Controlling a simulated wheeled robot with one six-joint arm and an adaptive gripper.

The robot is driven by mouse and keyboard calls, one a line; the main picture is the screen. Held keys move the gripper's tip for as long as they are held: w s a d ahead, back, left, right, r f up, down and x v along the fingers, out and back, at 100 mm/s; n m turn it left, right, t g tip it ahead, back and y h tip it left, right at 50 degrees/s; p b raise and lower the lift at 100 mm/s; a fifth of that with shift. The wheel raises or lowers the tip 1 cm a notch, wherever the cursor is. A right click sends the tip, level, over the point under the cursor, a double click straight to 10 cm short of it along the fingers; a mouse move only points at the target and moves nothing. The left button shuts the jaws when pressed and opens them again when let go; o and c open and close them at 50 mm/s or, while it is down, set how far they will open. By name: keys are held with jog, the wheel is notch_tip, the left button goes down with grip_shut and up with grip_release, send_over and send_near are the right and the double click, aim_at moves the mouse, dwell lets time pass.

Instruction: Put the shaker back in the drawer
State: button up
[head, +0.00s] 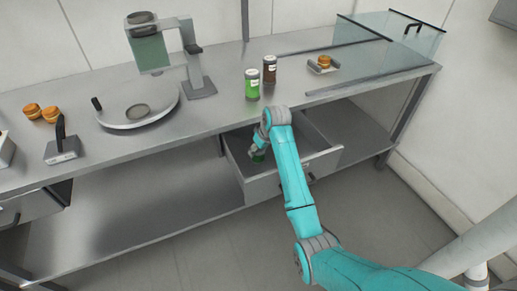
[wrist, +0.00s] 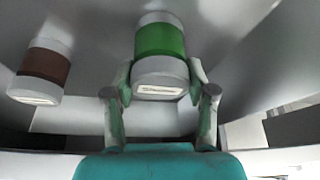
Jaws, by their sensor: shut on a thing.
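My gripper (head: 257,153) is down inside the open drawer (head: 262,188), below the counter. In the wrist view my gripper (wrist: 160,95) is shut on a green shaker (wrist: 160,45), with a finger on each side of its pale end. In the head view only a little dark green shows at the fingers, and the arm hides part of the drawer. I cannot tell whether the held shaker touches the drawer floor. A brown-banded shaker (wrist: 40,72) is to the left in the wrist view, apart from the fingers.
A green shaker (head: 252,85) and a brown shaker (head: 270,69) stand on the counter (head: 225,113) above the drawer. A small tray with a bun (head: 323,63) is to their right. A round pan-like plate (head: 140,113) and stand (head: 195,75) are left. The lower shelf (head: 130,215) looks clear.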

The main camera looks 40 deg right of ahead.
jog(key=o, duration=1.2)
jog(key=shift+f, duration=0.1)
jog(key=v, duration=1.2)
